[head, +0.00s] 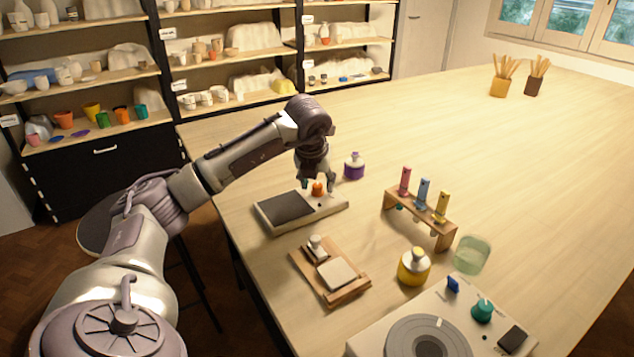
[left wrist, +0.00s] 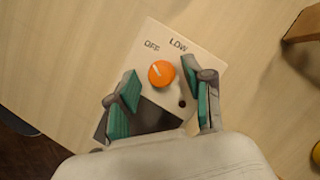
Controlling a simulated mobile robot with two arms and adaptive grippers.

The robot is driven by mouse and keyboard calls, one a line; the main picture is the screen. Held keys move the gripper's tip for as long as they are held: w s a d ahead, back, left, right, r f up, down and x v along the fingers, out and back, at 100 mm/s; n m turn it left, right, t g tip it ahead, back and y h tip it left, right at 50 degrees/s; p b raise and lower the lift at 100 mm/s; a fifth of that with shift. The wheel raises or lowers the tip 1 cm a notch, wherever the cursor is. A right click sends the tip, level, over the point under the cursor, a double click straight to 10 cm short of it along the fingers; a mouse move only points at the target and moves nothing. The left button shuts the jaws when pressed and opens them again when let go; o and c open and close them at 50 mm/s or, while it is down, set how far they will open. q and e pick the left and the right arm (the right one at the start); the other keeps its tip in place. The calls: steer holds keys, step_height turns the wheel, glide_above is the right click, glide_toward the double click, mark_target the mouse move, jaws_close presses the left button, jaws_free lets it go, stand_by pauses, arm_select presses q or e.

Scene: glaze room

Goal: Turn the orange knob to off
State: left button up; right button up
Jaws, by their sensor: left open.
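The orange knob (left wrist: 161,74) sits on a pale panel between the words OFF and LOW in the left wrist view. Its white mark points up and to the left, toward OFF. In the head view the knob (head: 317,188) is on the right part of a flat white device (head: 328,203) with a dark plate. My left gripper (left wrist: 158,93) is open, with its teal-padded fingers on either side of the knob and apart from it. In the head view my left gripper (head: 318,184) is right above the knob. My right gripper is not in view.
A purple bottle (head: 354,166) stands just behind the device. A wooden rack (head: 420,216) with coloured tubes, a wooden board (head: 330,271) with a white tile, a yellow bottle (head: 413,267) and a turntable device (head: 428,336) are nearby. The table's far right is mostly clear.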

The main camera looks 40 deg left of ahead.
arm_select(q)
steer(key=v, duration=1.1)
steer(key=shift+r, duration=0.4)
steer(key=shift+s, duration=0.1)
